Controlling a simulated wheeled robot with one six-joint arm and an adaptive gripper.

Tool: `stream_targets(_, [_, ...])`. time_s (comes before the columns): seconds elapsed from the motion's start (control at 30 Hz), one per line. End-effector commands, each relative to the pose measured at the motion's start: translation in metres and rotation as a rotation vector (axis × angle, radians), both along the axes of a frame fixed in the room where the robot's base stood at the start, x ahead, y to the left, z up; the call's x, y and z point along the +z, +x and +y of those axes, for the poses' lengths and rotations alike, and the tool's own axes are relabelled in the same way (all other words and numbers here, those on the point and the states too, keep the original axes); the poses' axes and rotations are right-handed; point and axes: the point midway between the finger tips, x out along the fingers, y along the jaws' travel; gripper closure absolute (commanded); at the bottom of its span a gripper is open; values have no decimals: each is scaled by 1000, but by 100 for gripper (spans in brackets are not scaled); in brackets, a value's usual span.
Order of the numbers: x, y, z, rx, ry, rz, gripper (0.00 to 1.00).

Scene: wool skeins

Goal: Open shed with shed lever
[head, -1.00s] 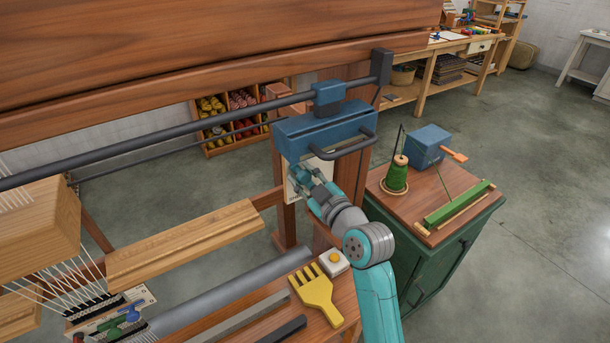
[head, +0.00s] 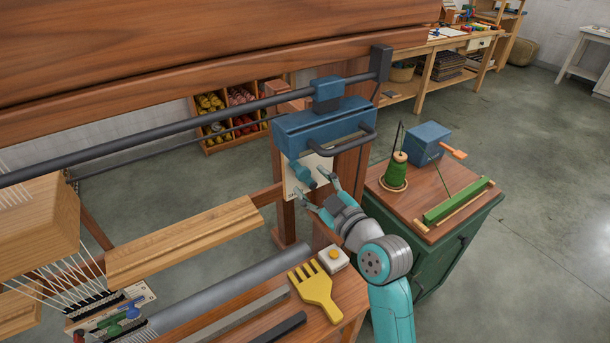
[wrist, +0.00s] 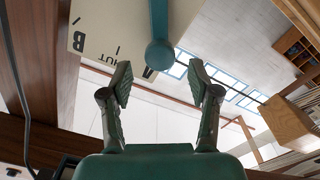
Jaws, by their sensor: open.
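The shed lever (head: 302,171) is a short blue-teal bar with a round end, in front of a cream plate (head: 290,186) below the blue housing. In the wrist view the lever (wrist: 159,50) hangs from the top edge, its knob near the letter A. The plate (wrist: 110,28) there also shows a B and a partly hidden word ending in "UT". My gripper (head: 314,185) is open, its fingers pointing at the plate. In the wrist view the knob lies ahead of the two fingertips (wrist: 161,82), which look apart from it.
A blue housing (head: 320,124) with a dark handle (head: 343,143) sits just above my gripper. A wooden post stands behind it. A yellow comb (head: 316,292) and a white button box (head: 334,259) lie on the bench below. A green cabinet (head: 440,250) stands to the right.

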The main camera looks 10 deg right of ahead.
Motion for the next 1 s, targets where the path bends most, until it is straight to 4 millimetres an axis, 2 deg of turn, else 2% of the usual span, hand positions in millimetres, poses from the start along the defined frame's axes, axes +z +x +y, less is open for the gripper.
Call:
stream_targets(0.2, [-1, -41, -14, -3, 0, 1, 39])
stream_targets(0.4, [-1, -64, -21, -2, 1, 1, 39])
stream_targets(0.6, [0, -72, -23, 0, -1, 0, 39])
stream_targets(1.0, [0, -71, -23, 0, 0, 0, 39])
